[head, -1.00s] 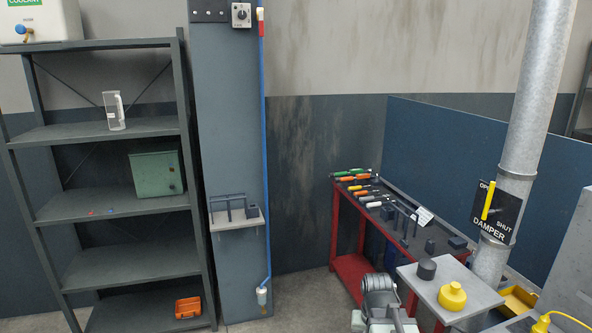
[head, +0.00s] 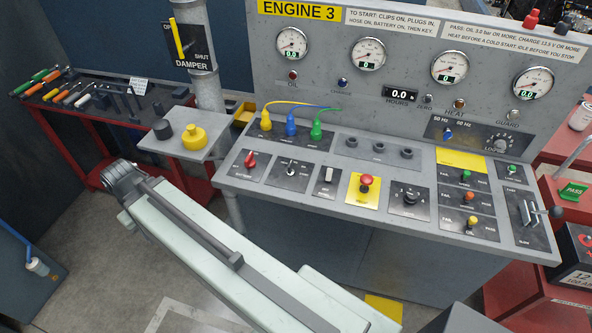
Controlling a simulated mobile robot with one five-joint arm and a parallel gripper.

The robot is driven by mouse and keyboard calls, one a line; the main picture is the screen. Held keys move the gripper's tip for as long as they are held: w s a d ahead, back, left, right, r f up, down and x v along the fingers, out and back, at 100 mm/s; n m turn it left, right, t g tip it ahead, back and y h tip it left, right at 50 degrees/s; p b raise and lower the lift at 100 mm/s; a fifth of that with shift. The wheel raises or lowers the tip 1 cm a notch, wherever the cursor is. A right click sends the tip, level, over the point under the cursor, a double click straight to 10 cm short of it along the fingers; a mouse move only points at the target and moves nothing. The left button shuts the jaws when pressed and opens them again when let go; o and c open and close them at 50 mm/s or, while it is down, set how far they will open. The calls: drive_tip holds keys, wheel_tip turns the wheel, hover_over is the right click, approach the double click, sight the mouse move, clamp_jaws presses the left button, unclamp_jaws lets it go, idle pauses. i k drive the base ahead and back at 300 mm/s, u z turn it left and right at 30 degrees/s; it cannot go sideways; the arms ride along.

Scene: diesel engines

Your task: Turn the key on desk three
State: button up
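Desk three is the grey console (head: 330,262) under the yellow ENGINE 3 sign (head: 299,10). Its sloped top carries a red switch (head: 250,160), a small black rotary control (head: 291,167), a white rocker (head: 328,176), a red mushroom button (head: 366,182) on a yellow plate and a dark rotary selector (head: 409,195). I cannot make out for certain which of these is the key; the labels are too small. My pale arm crosses the lower left in front of the desk, its dark jointed end left of the console. I see no gripper fingers.
Yellow, blue and green plugs (head: 290,127) sit on the console. A side shelf (head: 160,142) holds a yellow and a dark piece. A red tool bench (head: 90,120) stands left, a damper pipe (head: 200,85) behind the shelf, and a battery (head: 577,255) right. Floor is open at lower left.

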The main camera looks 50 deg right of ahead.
sight(290, 171)
drive_tip(key=z, duration=0.85)
drive_tip(key=k, duration=1)
drive_tip(key=z, duration=0.45)
drive_tip(key=i, duration=1.4)
drive_tip(key=z, duration=0.05)
